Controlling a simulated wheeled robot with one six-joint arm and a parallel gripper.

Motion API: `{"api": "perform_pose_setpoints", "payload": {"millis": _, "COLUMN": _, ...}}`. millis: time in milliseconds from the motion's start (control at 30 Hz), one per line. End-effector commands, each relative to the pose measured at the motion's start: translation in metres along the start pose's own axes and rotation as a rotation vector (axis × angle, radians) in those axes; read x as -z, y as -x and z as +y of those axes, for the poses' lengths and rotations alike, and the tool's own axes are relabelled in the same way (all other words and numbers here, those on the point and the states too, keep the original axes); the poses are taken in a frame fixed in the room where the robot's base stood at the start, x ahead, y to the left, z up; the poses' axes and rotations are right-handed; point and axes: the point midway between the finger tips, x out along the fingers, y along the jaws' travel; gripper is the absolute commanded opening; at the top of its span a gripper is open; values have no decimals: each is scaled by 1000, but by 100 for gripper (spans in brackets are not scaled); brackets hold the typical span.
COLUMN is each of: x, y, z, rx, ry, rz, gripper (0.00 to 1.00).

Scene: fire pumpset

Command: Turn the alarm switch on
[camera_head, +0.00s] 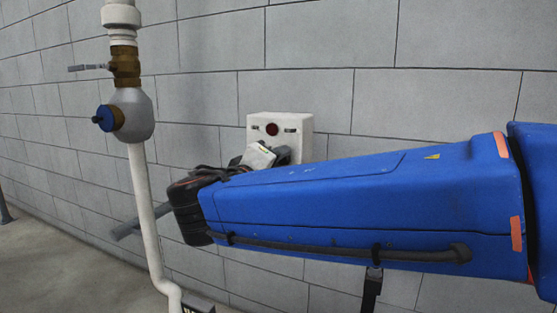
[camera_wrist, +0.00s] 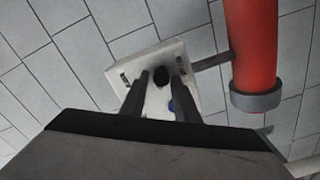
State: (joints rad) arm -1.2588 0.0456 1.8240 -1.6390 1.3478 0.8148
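A white alarm box (camera_head: 292,124) is fixed to the block wall, behind and above the end of my blue arm in the head view. A dark red round piece (camera_head: 272,129) is on its upper front; the arm hides its lower part. In the wrist view the white box (camera_wrist: 190,68) looks tilted, and a black round piece (camera_wrist: 161,76) shows on it. My gripper (camera_wrist: 161,82) points at the box with its two dark fingers apart. The black piece and a small blue piece (camera_wrist: 171,105) show between the fingers. I cannot tell whether the fingers touch anything.
A red vertical pipe (camera_wrist: 252,45) with a grey collar (camera_wrist: 256,101) stands right of the box in the wrist view. In the head view a white pipe (camera_head: 145,200) with a brass valve (camera_head: 125,66) and grey fitting (camera_head: 135,115) stands left of my arm. Floor is open at far left.

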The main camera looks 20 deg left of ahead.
Motion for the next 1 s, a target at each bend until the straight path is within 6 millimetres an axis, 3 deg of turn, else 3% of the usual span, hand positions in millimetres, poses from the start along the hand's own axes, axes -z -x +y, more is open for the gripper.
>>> {"api": "perform_pose_setpoints", "payload": {"millis": 700, "x": 1, "y": 123, "z": 1, "rx": 0, "ry": 0, "rz": 2, "gripper": 28}}
{"api": "perform_pose_setpoints", "payload": {"millis": 1000, "x": 0, "y": 160, "z": 1, "rx": 0, "ry": 0, "rz": 1, "gripper": 28}}
